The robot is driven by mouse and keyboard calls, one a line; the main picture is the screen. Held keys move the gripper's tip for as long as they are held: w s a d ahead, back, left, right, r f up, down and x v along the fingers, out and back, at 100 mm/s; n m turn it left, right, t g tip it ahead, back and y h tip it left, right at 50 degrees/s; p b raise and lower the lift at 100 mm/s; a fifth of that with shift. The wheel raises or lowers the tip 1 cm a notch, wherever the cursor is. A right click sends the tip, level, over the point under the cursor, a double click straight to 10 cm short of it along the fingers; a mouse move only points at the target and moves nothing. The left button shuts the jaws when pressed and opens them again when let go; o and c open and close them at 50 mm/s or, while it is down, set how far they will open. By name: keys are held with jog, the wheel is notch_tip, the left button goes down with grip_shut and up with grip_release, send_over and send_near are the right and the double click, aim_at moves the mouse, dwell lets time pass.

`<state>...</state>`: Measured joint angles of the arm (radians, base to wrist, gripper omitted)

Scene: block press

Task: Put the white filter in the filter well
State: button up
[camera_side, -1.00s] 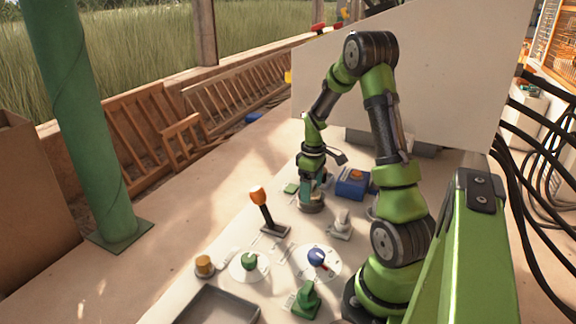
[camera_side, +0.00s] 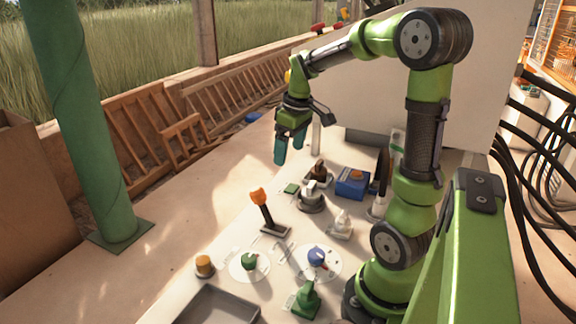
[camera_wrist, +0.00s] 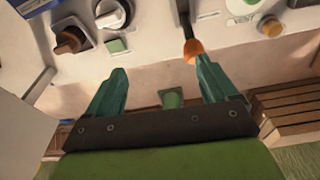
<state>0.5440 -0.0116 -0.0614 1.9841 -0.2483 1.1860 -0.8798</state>
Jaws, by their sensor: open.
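A white piece (camera_side: 312,188), which looks like the white filter, sits upright in a round grey holder (camera_side: 311,203), which looks like the filter well. In the wrist view the white piece (camera_wrist: 108,14) shows inside the dark ring at the top left. How deep it sits is hard to tell. My gripper (camera_side: 289,150) is open and empty, raised well above the board and apart from the white piece. In the wrist view its two teal fingers (camera_wrist: 162,78) are spread with nothing between them.
An orange-tipped lever (camera_side: 262,207) rises from the board in front of the holder. A blue box (camera_side: 353,184) and a brown knob (camera_side: 318,172) stand behind. A second whitish fixture (camera_side: 341,224), a blue dial (camera_side: 318,257) and a grey tray (camera_side: 216,310) are nearer the camera.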

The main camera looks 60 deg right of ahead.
jog(key=s+a+r+m+t+y, duration=0.1)
jog(key=s+a+r+t, duration=0.1)
jog(key=a, duration=0.9)
jog(key=s+a+r+m+t+y, duration=0.1)
jog(key=s+a+r+m+t, duration=0.1)
jog(key=a, duration=0.9)
jog(key=shift+s+a+t, duration=0.15)
jog(key=shift+s+t, duration=0.45)
jog(key=shift+s, duration=0.5)
